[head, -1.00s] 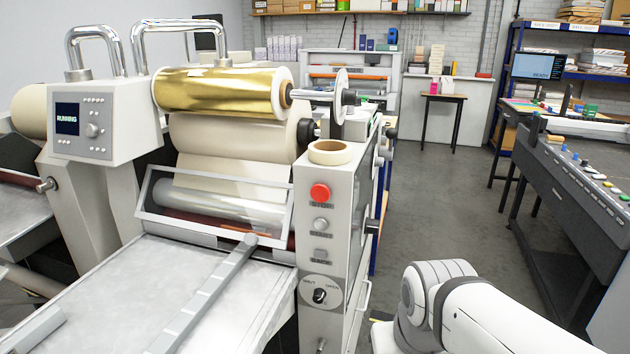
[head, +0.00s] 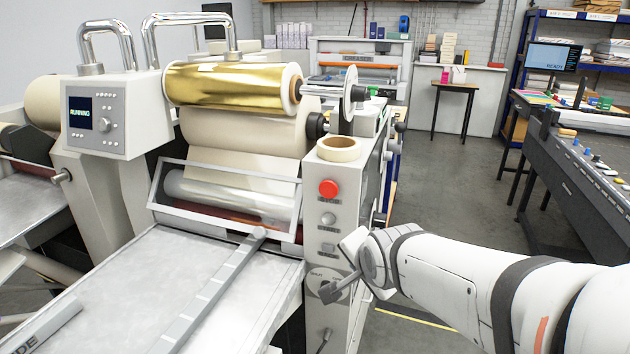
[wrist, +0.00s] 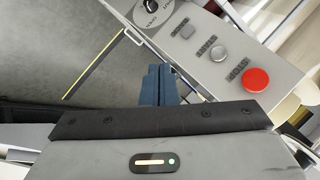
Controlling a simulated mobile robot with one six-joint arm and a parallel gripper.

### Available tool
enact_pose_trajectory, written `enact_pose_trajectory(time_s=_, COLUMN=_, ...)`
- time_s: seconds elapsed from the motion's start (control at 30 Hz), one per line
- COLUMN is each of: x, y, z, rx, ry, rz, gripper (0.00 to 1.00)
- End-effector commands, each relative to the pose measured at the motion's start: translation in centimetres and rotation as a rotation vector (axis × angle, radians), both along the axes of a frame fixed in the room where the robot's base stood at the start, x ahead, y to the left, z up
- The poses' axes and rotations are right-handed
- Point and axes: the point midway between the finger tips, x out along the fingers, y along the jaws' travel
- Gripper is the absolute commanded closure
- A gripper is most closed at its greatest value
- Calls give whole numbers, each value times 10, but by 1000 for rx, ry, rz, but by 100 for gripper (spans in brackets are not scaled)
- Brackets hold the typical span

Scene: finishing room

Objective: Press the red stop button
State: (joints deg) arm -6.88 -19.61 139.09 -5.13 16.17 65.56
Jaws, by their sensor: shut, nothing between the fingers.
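The red stop button (head: 328,188) is a round cap near the top of the light grey control panel on the machine's right front. It shows whole in the wrist view (wrist: 256,80), right of my fingers and apart from them.
A round grey button (head: 328,220) and a square one (head: 327,248) sit below the red one. A tape roll (head: 338,149) lies on the panel's top.

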Motion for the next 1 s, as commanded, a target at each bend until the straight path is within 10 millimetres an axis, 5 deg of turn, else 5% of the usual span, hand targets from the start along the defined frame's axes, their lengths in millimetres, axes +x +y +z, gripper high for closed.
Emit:
enact_pose_trajectory(time_s=0.2, x=45, y=43, z=38, rx=410, ry=-153, rz=-206, gripper=100)
enact_pose_trajectory(time_s=0.4, x=62, y=75, z=58, rx=677, ry=-187, rz=-257, gripper=100)
enact_pose_trajectory(time_s=1.0, x=72, y=78, z=66, rx=753, ry=-194, rz=-283, gripper=100)
